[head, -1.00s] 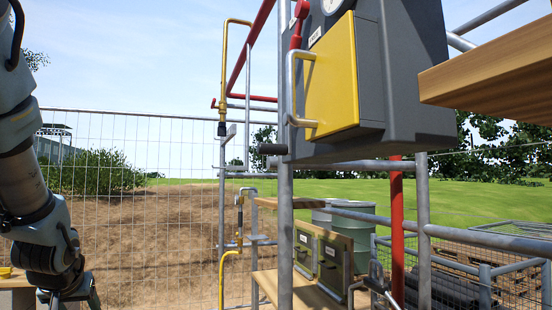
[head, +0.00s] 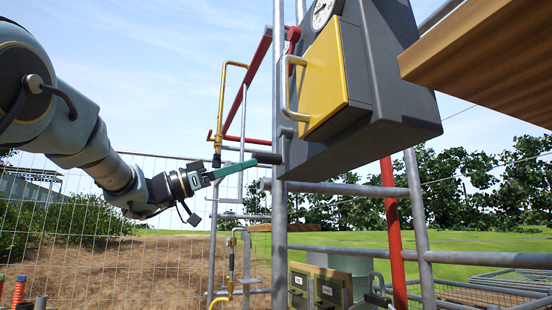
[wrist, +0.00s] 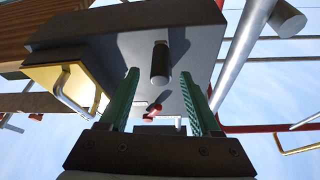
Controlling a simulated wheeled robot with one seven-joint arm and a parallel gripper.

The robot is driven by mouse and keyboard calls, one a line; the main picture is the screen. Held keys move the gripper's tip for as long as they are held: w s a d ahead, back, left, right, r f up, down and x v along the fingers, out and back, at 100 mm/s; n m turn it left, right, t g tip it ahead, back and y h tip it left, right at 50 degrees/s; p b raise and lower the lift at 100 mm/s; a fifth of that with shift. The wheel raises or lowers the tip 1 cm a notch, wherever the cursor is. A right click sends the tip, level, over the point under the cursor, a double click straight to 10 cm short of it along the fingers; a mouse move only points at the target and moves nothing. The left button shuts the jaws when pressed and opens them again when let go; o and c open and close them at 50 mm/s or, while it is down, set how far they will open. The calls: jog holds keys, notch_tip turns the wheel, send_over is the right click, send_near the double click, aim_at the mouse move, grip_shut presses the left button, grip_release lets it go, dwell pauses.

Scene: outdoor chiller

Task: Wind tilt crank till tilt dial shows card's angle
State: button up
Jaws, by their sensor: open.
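A dark cylindrical handle (head: 267,157), apparently the tilt crank's grip, sticks out from the left side of a grey box (head: 385,75). It also shows in the wrist view (wrist: 160,66), between and beyond my fingers. My gripper (head: 250,163) is open, its green fingers pointing at the handle with their tips close to it. Contact cannot be told. In the wrist view my gripper (wrist: 160,85) has nothing clamped. A white round dial (head: 322,14) sits at the top of the box, cut by the frame edge; its reading is not legible. I see no card.
The box has a yellow door (head: 322,80) with a bar handle. A grey upright post (head: 279,230) stands beside the crank handle. A red lever (head: 293,36) and pipes are above. A wooden board (head: 490,60) juts in at right. Rails run below the box.

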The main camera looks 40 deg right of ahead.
aim_at(276, 155)
jog(key=p+x, duration=0.2)
jog(key=x, duration=0.7)
jog(key=shift+p, duration=0.3)
grip_shut()
jog(key=shift+s, duration=0.15)
dwell(0.8)
